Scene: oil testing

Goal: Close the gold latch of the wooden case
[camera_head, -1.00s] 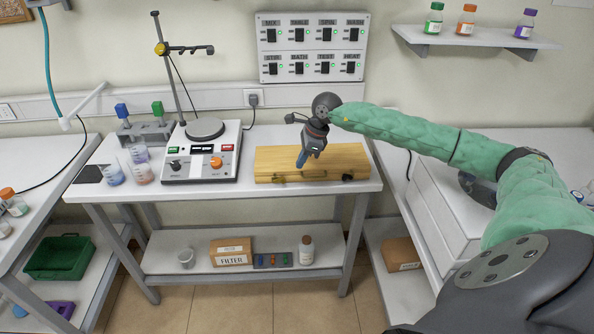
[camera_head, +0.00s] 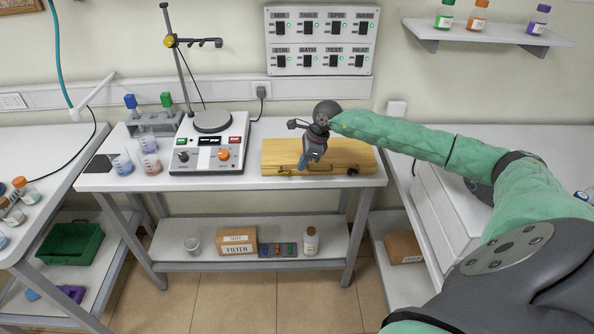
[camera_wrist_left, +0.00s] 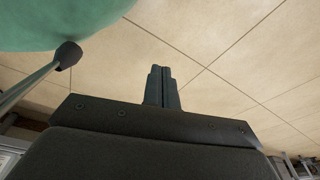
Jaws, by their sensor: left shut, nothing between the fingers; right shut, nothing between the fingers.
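The wooden case (camera_head: 345,154) lies on the middle table, its long front side facing me. A gold latch (camera_head: 284,171) shows at the left of its front edge, and a dark latch (camera_head: 352,171) at the right. A handle lies between them. Whether the gold latch is closed is too small to tell. My right gripper (camera_head: 303,166) is shut and empty, pointing down at the front of the case between the two latches; contact cannot be told. My left gripper (camera_wrist_left: 162,72) shows only in the left wrist view, shut and empty, with floor tiles behind it.
A hotplate stirrer (camera_head: 209,146) with a stand is left of the case. Several beakers (camera_head: 149,145) are further left. A switch panel (camera_head: 321,40) is on the wall behind. The lower shelf (camera_head: 216,261) holds boxes and a bottle. A white drawer unit (camera_head: 440,205) is at the right.

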